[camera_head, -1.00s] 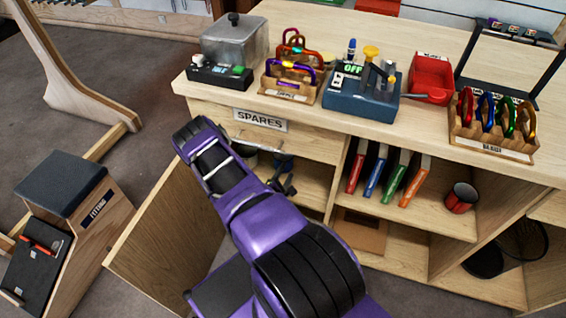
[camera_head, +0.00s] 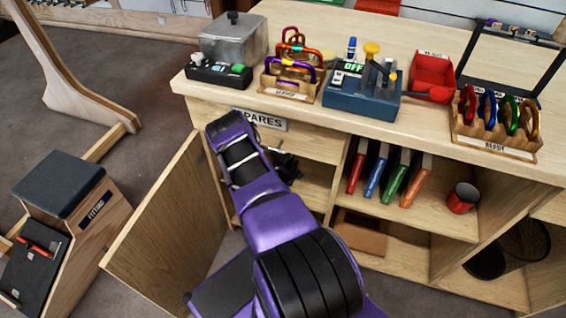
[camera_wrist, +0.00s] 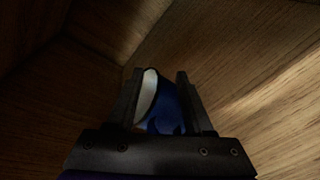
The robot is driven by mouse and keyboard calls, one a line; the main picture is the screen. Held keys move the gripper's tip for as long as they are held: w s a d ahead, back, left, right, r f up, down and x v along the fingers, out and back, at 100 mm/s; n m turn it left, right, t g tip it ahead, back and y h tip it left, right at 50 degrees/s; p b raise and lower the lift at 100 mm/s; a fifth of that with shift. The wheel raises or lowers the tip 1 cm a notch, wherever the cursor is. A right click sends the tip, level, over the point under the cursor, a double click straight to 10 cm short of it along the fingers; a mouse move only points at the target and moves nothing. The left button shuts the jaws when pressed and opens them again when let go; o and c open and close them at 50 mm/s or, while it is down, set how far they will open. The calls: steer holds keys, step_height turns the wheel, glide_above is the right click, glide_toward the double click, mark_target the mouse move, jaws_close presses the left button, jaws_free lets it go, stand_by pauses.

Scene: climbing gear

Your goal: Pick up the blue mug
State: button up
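The blue mug (camera_wrist: 168,104) shows in the wrist view between the two fingers of my gripper (camera_wrist: 160,98). Its pale inside faces left, and its blue side is toward the right finger. The fingers stand apart, with the mug filling most of the gap. I cannot tell whether both fingers press on it. The mug's lower part is hidden by the gripper body. In the head view my gripper (camera_head: 283,163) is dark and small at the left cabinet opening, below the SPARES label. I cannot make out the mug there.
An open wooden door (camera_head: 165,215) stands left of my arm. The countertop (camera_head: 300,108) is above my gripper. Books (camera_head: 385,178) and a red mug (camera_head: 462,198) occupy the shelf to the right. In the wrist view, wooden walls (camera_wrist: 235,65) meet in a corner behind the blue mug.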

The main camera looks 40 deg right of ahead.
jaws_close()
steer(key=shift+a, duration=0.1)
stand_by(1.2)
